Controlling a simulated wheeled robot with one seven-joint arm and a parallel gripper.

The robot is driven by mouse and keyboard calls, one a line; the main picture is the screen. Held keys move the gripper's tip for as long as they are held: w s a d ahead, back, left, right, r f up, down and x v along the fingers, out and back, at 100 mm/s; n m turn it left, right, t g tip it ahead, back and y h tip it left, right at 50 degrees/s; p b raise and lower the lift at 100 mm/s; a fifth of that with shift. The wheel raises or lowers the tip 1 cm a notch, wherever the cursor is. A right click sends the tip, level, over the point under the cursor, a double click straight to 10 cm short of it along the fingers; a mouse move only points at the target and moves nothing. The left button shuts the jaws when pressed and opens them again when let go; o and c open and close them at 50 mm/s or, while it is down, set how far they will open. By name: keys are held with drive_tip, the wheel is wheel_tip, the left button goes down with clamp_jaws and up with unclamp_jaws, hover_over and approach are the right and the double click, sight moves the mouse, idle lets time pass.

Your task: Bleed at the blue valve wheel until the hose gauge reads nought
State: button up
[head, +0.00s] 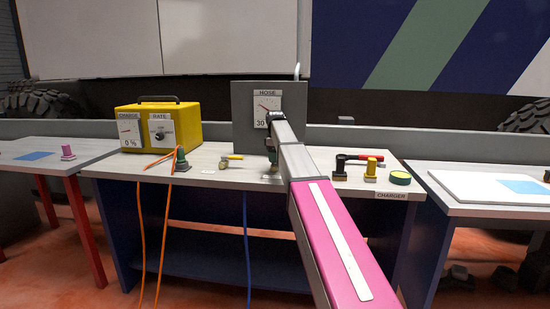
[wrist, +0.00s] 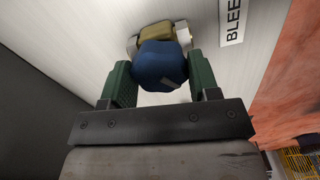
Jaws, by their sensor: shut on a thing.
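The blue valve wheel (wrist: 162,66) sits on a brass body (wrist: 156,33) in the wrist view. My gripper (wrist: 163,84) has its two green fingers on either side of the wheel and is shut on it. In the head view my arm hides the wheel, and my gripper (head: 272,152) shows only in part at the bench's back. The hose gauge (head: 265,112) on the grey panel (head: 241,135) is labelled HOSE and shows 30, with a red needle. A label reading BLEE (wrist: 235,18) is cut off beside the valve.
A yellow charger box (head: 190,127) reading 0 % stands left on the bench (head: 215,175), with an orange hose (head: 140,230) hanging down.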

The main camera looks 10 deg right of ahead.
drive_tip(key=o, duration=0.9)
wheel_tip(320, 180, up, 11)
drive_tip(key=shift+f, duration=0.1)
